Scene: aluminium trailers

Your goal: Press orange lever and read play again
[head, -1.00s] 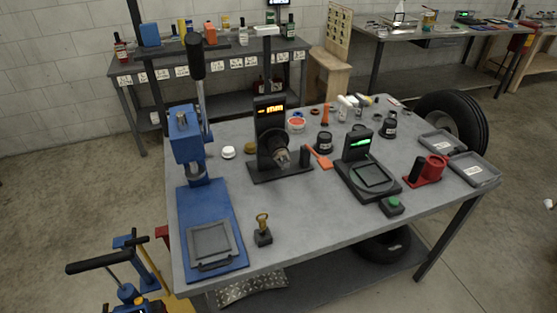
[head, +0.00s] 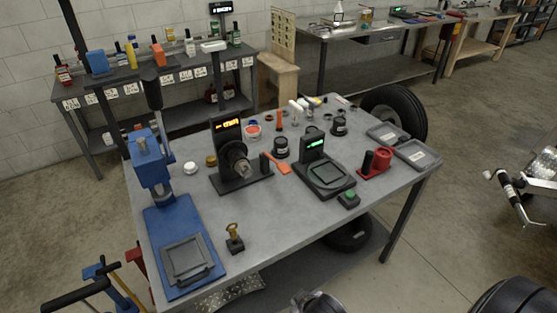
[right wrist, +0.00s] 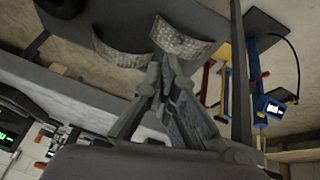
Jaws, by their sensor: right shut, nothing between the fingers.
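The orange lever (head: 283,166) shows in the head view as a short orange paddle beside the base of a black gauge (head: 229,158). The gauge stands upright on the grey table and has a lit orange display (head: 227,125), too small to read. My right gripper (right wrist: 163,62) shows in the right wrist view with its fingers together and empty. Curved tread-plate pieces (right wrist: 182,40) lie beyond its tips; the lever is not in that view. My left gripper is not in view.
A blue press (head: 150,160) stands at the table's left, with a small brass-topped stamp (head: 234,239) near the front edge. A black scale (head: 325,178) with a green display and a green button (head: 348,199) sit right of the gauge. The front middle of the table (head: 290,220) is clear.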

